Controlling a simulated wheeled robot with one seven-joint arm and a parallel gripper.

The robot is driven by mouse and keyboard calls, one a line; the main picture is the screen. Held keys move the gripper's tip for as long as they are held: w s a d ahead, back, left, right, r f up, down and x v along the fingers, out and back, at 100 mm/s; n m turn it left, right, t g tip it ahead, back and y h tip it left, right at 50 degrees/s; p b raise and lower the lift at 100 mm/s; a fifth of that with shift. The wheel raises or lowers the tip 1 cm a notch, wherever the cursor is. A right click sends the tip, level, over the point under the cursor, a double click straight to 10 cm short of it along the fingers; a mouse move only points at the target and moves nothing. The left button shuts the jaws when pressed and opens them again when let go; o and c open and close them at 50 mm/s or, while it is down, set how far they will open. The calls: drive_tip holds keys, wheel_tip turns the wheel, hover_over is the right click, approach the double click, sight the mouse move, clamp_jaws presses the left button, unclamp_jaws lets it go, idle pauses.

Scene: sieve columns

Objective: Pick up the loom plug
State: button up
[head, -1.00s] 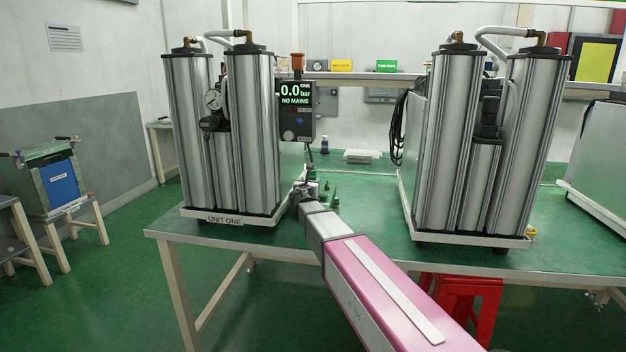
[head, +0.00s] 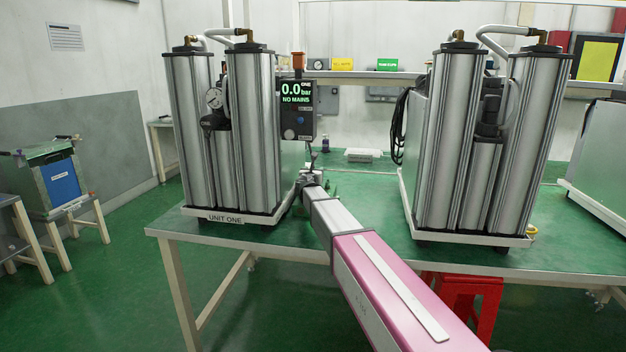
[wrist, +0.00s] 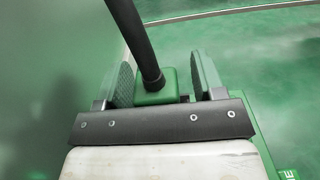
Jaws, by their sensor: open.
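A green block with a thick black cable rising from it, which looks like the loom plug (wrist: 152,92), shows in the wrist view. It sits between the two fingers of my gripper (wrist: 163,72). The fingers have dark green pads and stand apart, one on each side of the block. The left finger is close to the block; a gap shows on the right. I cannot tell whether either finger touches it. In the head view my gripper (head: 309,174) is small, just right of unit one (head: 222,140), over the green bench. The plug cannot be made out there.
A display box (head: 297,108) reading 0.0 bar, NO MAINS hangs beside unit one. A second column unit (head: 465,150) stands to the right with black cable coiled at its side. The green bench top (head: 370,200) is mostly bare between the units.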

drive_tip(key=c, duration=1)
